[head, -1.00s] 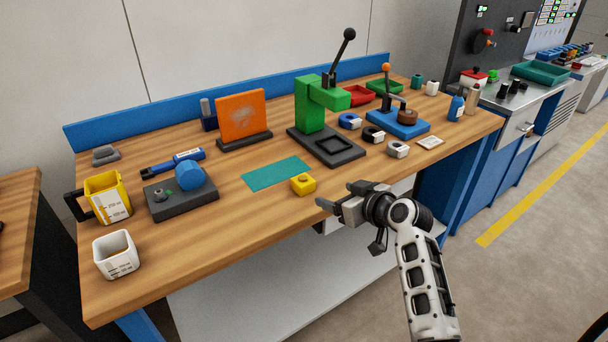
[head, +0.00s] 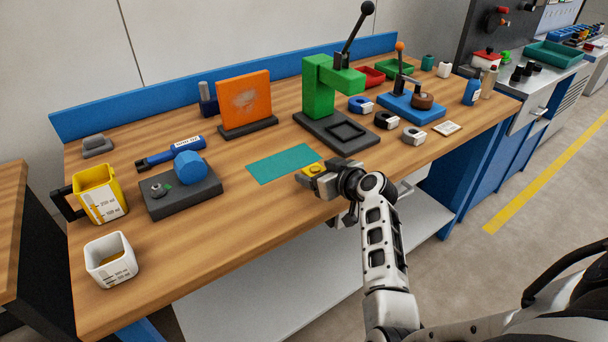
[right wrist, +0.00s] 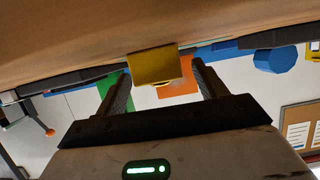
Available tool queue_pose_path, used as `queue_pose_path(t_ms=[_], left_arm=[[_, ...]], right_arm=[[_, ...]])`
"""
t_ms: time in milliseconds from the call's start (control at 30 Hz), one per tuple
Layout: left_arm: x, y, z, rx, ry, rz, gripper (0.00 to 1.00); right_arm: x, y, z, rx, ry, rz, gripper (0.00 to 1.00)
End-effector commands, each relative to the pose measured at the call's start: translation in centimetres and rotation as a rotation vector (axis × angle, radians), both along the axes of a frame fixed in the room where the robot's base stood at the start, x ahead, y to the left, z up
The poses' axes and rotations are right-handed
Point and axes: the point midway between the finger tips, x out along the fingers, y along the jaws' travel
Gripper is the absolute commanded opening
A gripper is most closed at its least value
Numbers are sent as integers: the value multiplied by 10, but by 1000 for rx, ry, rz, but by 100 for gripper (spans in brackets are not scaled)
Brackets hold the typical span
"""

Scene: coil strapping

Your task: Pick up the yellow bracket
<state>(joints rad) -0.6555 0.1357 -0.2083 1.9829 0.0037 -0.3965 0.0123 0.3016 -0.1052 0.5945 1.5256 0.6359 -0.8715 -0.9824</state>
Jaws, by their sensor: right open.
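The yellow bracket (head: 313,170) lies on the wooden bench near its front edge, just off the right corner of the teal mat (head: 282,163). My right gripper (head: 312,178) is at the bracket and partly hides it in the head view. In the right wrist view the yellow bracket (right wrist: 155,66) shows between the two spread fingers of my right gripper (right wrist: 158,85), with a gap visible on each side. The gripper is open and not closed on it. My left gripper is not in view.
The green press (head: 320,90) on its dark base stands behind the bracket. A dark block with a blue cylinder (head: 190,166) is left. The teal mat is bare.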

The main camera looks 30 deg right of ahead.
Motion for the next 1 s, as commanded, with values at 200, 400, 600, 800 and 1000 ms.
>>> queue_pose_path(t_ms=[200,400,600,800,1000], left_arm=[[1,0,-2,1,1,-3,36],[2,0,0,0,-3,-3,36],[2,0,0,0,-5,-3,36],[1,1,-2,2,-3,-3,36],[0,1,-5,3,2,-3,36]], right_arm=[[2,-4,-7,0,2,-9,71],[2,-3,-6,0,2,-9,60],[2,-4,-6,0,2,-9,17],[2,-4,-5,-1,0,-8,17],[3,-4,4,-3,-2,-7,17]])
